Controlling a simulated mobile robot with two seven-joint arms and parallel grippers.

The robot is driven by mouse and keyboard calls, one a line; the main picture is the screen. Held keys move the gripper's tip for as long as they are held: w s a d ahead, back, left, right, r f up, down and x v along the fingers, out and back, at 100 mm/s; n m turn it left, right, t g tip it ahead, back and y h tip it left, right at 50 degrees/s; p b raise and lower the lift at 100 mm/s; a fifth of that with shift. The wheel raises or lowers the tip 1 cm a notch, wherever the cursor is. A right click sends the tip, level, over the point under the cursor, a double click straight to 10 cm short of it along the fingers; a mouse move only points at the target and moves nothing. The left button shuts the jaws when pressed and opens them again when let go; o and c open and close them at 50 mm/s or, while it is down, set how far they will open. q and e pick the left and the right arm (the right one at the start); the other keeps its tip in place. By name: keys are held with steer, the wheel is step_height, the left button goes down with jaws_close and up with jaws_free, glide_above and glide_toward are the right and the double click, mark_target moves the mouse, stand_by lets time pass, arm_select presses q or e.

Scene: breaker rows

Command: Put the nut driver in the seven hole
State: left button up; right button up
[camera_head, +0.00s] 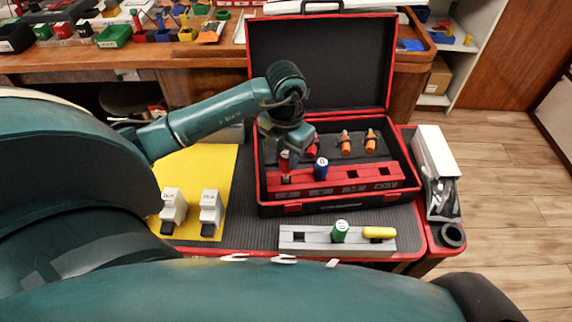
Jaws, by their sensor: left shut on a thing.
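My left gripper (286,152) reaches over the left end of the open toolbox. It is shut on a red-handled driver (284,163), which is partly hidden by the fingers. The driver is at the left part of the red rack (340,181); I cannot tell whether its lower end is in a hole. A blue-handled driver (320,169) stands upright in the rack just to the right. Dark square openings show further right in the rack. The hole numbers are too small to read. My right gripper is not in view.
A grey rack (310,238) in front holds an upright green handle (340,230) and a lying yellow handle (380,232). Orange-handled tools (370,139) are in the toolbox (410,187). Two grey breakers (210,207) stand on a yellow mat (218,165). A white box (433,160) is at right.

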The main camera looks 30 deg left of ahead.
mark_target(286, 166)
arm_select(q)
step_height(286, 166, down, 3)
steer(key=shift+f, duration=0.2)
steer(key=shift+f+b, duration=0.15)
steer(key=shift+b, duration=0.2)
steer(key=o, duration=1)
